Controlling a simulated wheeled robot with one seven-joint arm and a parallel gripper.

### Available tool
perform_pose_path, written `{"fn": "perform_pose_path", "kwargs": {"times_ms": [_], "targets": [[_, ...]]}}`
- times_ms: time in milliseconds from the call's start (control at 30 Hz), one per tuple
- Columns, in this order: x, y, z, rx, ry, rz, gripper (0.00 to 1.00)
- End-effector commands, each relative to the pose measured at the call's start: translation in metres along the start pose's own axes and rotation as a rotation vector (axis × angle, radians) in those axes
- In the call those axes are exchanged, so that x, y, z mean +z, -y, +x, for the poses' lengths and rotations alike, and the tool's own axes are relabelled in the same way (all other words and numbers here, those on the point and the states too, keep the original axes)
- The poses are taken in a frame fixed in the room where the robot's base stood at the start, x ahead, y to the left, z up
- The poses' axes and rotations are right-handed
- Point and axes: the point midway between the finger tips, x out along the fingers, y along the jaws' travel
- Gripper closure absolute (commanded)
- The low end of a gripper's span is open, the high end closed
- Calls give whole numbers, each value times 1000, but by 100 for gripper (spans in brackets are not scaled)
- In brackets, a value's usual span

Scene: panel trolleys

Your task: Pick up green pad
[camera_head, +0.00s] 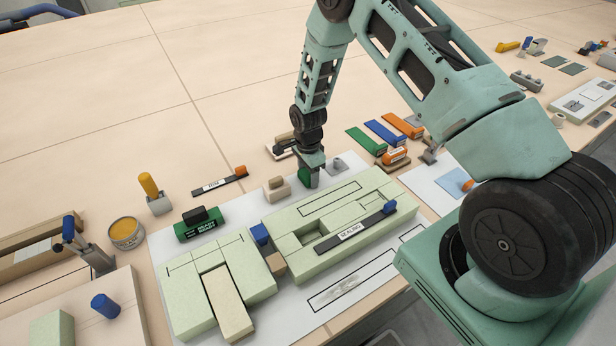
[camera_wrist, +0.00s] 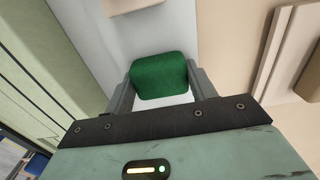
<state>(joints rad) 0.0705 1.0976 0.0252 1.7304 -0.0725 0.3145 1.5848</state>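The green pad (camera_wrist: 160,77) is a dark green block with rounded corners. In the wrist view it sits between the two fingers of my gripper (camera_wrist: 160,82), with a fingertip against each side. In the head view my gripper (camera_head: 309,178) points down at the back edge of the light green block assembly, and the green pad (camera_head: 304,175) shows at its fingers. My gripper looks shut on the pad. Whether the pad touches the surface below is hidden.
A beige block (camera_head: 277,189) stands just left of my gripper, and a small grey piece (camera_head: 337,164) lies to its right. The light green assembly (camera_head: 350,256) with a blue-ended SEALING bar (camera_head: 352,232) is in front. The table behind (camera_head: 220,60) is clear.

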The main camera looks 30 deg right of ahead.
Motion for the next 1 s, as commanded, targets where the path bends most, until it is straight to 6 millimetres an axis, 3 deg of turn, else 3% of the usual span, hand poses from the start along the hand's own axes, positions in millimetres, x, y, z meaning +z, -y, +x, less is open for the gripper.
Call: {"fn": "perform_pose_path", "kwargs": {"times_ms": [67,467,800,1000], "targets": [[0,0,0,0,0,0,70],[0,1,-12,-1,-1,0,70],[0,1,-71,-3,-1,-1,70],[0,1,-95,-2,-1,-1,70]]}}
